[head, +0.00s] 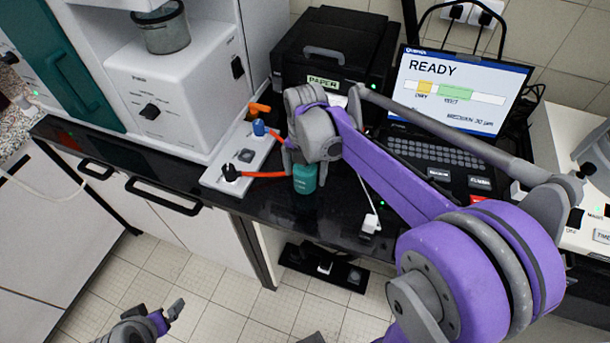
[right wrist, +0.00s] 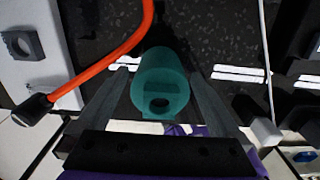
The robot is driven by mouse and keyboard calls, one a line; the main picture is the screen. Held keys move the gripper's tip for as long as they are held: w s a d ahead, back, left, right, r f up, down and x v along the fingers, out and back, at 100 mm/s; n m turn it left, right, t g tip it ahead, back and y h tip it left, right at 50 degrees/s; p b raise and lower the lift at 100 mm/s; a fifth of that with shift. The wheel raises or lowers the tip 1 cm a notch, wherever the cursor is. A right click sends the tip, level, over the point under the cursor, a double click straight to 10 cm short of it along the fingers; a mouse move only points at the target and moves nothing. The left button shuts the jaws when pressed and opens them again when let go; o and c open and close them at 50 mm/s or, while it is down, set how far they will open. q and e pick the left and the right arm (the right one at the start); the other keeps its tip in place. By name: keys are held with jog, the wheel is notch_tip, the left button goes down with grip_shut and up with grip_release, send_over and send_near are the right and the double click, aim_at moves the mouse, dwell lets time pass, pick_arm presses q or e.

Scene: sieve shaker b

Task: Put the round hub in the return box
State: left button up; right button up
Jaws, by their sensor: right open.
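A teal round piece (head: 304,184), the only match I see for the round hub, stands on the black counter (head: 340,212). In the right wrist view the teal piece (right wrist: 160,82) shows a dark oval opening on its near face. My right gripper (head: 304,160) is over it in the head view. In the right wrist view the open right gripper (right wrist: 159,85) has one finger on each side of it. I cannot tell whether they touch it. My left gripper (head: 170,310) is low at the left, away from the counter; its jaw state is unclear. No box is clearly identifiable as the return box.
An orange cable (head: 265,174) runs close beside the teal piece from a white plate (head: 245,155). A white cable with a block (head: 371,223) lies to the right. A laptop (head: 450,90) and black printer (head: 335,52) stand behind. A black tray (head: 350,276) lies low in front.

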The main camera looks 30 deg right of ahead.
grip_shut()
dwell(0.5)
